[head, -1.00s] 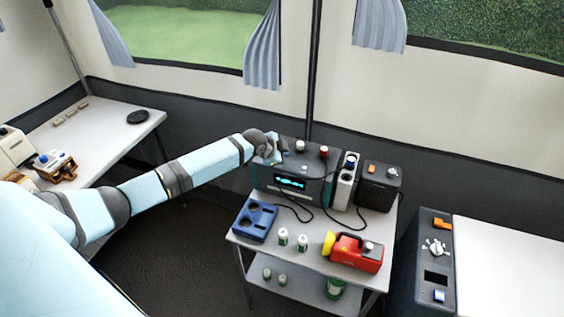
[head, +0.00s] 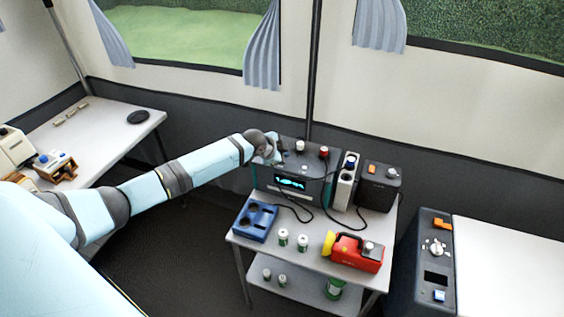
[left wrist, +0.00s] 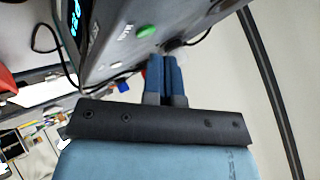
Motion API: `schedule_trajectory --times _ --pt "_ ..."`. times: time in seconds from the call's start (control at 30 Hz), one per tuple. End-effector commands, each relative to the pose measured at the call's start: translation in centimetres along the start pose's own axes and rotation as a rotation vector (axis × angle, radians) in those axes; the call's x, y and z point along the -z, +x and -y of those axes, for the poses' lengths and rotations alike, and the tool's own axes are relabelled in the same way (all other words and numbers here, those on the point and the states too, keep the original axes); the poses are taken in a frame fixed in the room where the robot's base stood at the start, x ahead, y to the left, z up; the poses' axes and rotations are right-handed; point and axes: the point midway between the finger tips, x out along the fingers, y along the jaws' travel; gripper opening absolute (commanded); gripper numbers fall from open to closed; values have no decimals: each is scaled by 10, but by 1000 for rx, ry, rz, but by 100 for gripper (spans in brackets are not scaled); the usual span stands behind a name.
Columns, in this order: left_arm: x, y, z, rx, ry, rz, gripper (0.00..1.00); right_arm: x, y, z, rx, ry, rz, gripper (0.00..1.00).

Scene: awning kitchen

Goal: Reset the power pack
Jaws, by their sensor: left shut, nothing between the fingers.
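The power pack appears to be the large dark teal box (head: 310,181) with a lit cyan display (head: 290,183), at the back left of the small table. Its top carries a white knob (head: 300,146) and a red knob (head: 323,151). In the left wrist view its panel (left wrist: 112,48) shows a green button (left wrist: 146,31) and a pale button (left wrist: 116,65); their labels are too small to read surely. My left gripper (head: 279,157) is shut and empty at the box's top left. Its blue fingertips (left wrist: 166,58) are close to the panel edge; contact cannot be told. My right gripper is not in view.
A pale unit (head: 346,180) and a black box (head: 379,187) stand right of the teal box, with cables in front. A dark console (head: 435,260) stands at right.

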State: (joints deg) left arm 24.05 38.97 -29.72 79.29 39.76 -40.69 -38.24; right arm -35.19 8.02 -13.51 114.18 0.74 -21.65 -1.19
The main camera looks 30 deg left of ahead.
Motion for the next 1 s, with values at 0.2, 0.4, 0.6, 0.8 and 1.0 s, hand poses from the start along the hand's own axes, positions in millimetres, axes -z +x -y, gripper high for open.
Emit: schedule_trajectory --times 0.2,0.4,0.6,0.8,1.0 --pt "0 0 0 0 0 0 0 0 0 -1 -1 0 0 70" --pt "0 0 0 0 0 0 0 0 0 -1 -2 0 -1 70" --pt "-3 4 -3 0 0 0 0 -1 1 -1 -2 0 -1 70" --pt "-4 6 -4 0 0 0 0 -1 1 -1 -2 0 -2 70" --pt "-4 6 -4 0 0 0 0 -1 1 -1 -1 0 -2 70"
